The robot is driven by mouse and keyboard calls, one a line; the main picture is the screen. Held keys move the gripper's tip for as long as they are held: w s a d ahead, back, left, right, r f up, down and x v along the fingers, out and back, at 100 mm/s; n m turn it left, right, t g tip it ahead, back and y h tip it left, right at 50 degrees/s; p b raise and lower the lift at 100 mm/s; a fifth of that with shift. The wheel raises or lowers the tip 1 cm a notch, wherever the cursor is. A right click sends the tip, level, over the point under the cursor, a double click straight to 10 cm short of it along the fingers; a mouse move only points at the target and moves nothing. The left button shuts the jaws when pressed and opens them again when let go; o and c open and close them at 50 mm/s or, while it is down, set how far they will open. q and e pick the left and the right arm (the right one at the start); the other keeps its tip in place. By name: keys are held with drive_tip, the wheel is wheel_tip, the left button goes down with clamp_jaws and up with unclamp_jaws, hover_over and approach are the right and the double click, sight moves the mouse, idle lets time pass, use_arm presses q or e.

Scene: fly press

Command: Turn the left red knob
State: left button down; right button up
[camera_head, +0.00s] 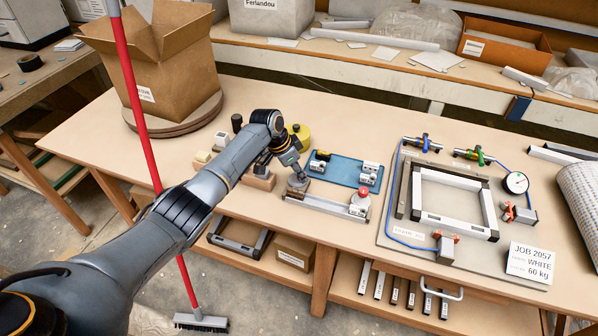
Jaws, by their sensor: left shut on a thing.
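My left gripper (297,184) reaches in from the left and points down at the left end of a silver metal rail (328,205) on the bench. It is shut on the left red knob there, and its fingers hide the knob. Another red knob (359,200) stands on a pale mount at the right end of the rail, in full view and apart from the gripper. A blue plate (345,170) with small pale blocks lies just behind the rail. My right gripper is not in view.
A square metal frame (447,222) with a gauge (516,182) and hoses lies on a board to the right. A job card (530,262) stands in front. A cardboard box (165,62) is at back left. Wooden blocks and a yellow round thing (300,135) sit near my wrist.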

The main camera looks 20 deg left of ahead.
use_arm(q)
drive_tip(key=c, duration=1.1)
unclamp_jaws()
drive_tip(key=shift+o, duration=0.2)
drive_tip(key=v, duration=1.2)
